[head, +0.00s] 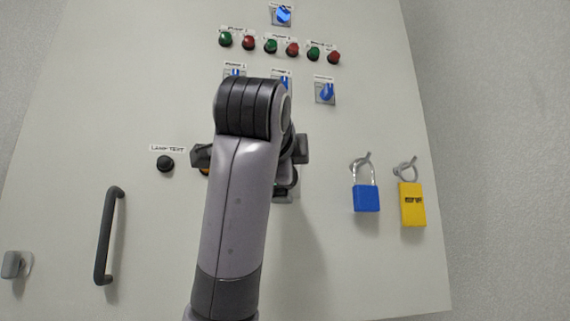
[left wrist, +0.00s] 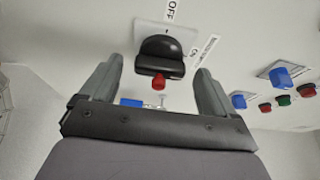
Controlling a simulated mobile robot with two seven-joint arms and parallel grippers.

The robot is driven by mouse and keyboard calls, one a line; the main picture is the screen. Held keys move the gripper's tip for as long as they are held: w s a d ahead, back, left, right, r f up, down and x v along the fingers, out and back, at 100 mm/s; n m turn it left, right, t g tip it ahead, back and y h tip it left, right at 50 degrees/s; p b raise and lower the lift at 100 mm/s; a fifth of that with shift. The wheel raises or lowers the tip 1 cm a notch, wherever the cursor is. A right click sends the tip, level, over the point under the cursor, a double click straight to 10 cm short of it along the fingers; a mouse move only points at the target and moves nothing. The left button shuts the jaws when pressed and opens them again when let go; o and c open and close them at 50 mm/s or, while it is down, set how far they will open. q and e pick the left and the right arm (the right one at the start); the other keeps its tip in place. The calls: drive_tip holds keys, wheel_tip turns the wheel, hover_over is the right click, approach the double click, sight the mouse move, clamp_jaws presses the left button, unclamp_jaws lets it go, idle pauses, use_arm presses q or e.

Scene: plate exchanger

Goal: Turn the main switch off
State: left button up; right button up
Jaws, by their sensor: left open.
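The main switch is a black rotary handle (left wrist: 162,48) on a pale plate in the left wrist view. A red piece (left wrist: 158,82) shows at the handle's near end. An OFF label (left wrist: 173,10) is above it and an ON label (left wrist: 193,57) to its right. I cannot tell exactly which label the handle points to. My left gripper (left wrist: 158,74) is open, with one finger on each side of the handle and visible gaps between. In the head view my left wrist covers the switch and most of the gripper. My right gripper is not in view.
The pale cabinet door (head: 330,240) carries red and green buttons (head: 271,46), blue selector knobs (head: 326,92) and a black lamp test button (head: 165,163). A dark door handle (head: 108,235) protrudes at left.

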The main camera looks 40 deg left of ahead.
use_arm(q)
drive_tip(key=shift+w+a, duration=0.3)
drive_tip(key=shift+w, duration=0.35)
drive_tip(key=c, duration=1.1)
drive_tip(key=shift+o, duration=0.2)
